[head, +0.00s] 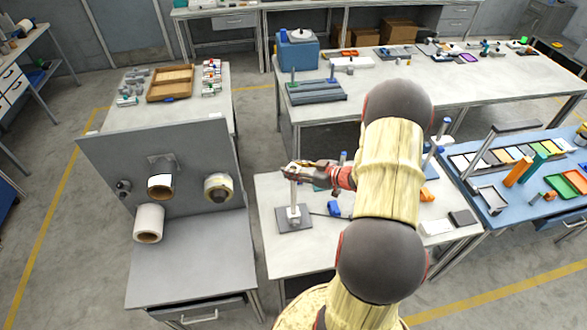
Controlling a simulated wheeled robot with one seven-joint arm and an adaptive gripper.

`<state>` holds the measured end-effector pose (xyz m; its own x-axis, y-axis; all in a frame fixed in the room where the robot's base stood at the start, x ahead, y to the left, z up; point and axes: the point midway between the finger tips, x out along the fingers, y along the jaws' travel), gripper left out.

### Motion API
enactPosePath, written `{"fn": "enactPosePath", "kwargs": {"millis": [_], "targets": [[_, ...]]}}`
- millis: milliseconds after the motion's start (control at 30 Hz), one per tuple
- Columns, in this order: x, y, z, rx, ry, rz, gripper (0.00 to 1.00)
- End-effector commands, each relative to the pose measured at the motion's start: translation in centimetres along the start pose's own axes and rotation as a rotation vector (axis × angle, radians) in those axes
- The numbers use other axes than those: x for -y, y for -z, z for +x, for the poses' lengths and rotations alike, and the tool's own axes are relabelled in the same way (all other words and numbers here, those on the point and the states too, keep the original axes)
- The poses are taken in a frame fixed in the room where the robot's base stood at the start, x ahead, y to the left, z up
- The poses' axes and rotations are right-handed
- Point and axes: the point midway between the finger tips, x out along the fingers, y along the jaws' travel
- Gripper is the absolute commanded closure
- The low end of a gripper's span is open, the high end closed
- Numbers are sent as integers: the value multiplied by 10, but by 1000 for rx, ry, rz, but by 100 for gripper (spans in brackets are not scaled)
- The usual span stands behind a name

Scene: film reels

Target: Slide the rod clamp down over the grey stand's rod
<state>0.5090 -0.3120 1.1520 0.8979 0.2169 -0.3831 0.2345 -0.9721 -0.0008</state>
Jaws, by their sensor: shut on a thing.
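The grey stand (286,226) stands on the front white table, a flat dark-grey base with a pale upright rod (294,195). A small whitish block (294,214) sits around or against the rod's foot; I cannot tell which. My gripper (290,170) reaches in from the right, level, at the rod's upper end. It is shut on a small pale piece, which I take for the rod clamp (292,166). The fingers hide most of it, and I cannot tell whether it encircles the rod top or is just above it.
A grey panel bench with tape rolls (217,187) and a white roll (149,223) stands to the left across a gap. Blue items (334,209) lie right of the stand. My arm hides much of the table. The table front is clear.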

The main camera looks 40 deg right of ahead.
Motion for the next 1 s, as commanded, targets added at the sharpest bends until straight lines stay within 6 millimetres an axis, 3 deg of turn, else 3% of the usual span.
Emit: {"fn": "enactPosePath", "kwargs": {"millis": [1000], "targets": [[0, -42, 16, -1, 0, 0, 98]]}}
